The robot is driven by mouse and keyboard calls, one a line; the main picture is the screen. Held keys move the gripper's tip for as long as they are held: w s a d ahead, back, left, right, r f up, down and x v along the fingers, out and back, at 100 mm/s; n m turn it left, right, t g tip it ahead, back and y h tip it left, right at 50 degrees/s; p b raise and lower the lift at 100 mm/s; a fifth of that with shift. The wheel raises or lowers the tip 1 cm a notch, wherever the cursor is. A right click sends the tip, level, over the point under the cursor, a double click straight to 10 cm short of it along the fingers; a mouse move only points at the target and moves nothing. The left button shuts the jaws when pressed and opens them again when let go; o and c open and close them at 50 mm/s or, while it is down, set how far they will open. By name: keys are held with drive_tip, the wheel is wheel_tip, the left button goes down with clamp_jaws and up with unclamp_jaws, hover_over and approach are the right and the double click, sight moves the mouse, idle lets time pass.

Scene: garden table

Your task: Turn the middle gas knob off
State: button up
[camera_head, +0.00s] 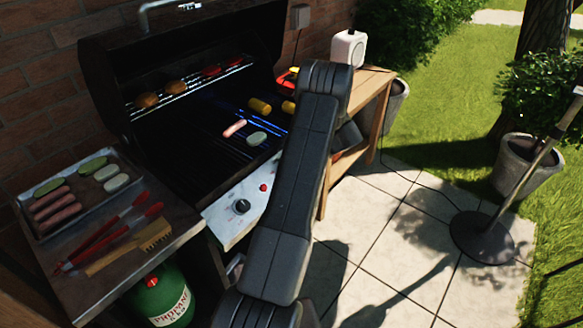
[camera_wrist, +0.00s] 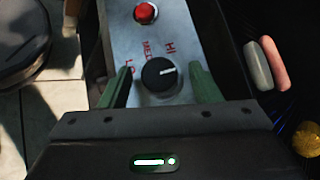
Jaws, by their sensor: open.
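A black round gas knob (camera_wrist: 159,74) with a white pointer mark sits on the pale metal control panel (camera_wrist: 186,50) in the wrist view. Red lettering LO, MED and HI curves around it; the pointer aims right, on the HI side. My gripper (camera_wrist: 163,84) is open, its green fingers on either side of the knob with gaps visible. Whether they reach down to its depth I cannot tell. In the head view another black knob (camera_head: 242,206) shows on the panel. My arm hides the rest of the panel and my gripper there.
A red button (camera_wrist: 145,12) sits beyond the knob; one also shows in the head view (camera_head: 263,187). The open grill (camera_head: 170,140) holds food over blue flames. A food tray (camera_head: 122,201), tongs (camera_head: 100,240) and a brush (camera_head: 135,245) lie on the left shelf. A propane tank (camera_head: 162,297) stands below.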

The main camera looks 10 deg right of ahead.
drive_tip(key=b+v, duration=0.1)
drive_tip(key=v, duration=1.2)
drive_tip(key=shift+d, duration=0.35)
drive_tip(key=shift+r, duration=0.1)
drive_tip(key=p+x, duration=0.1)
drive_tip(key=x, duration=1.3)
drive_tip(key=shift+r, duration=0.15)
drive_tip(key=shift+d, duration=0.1)
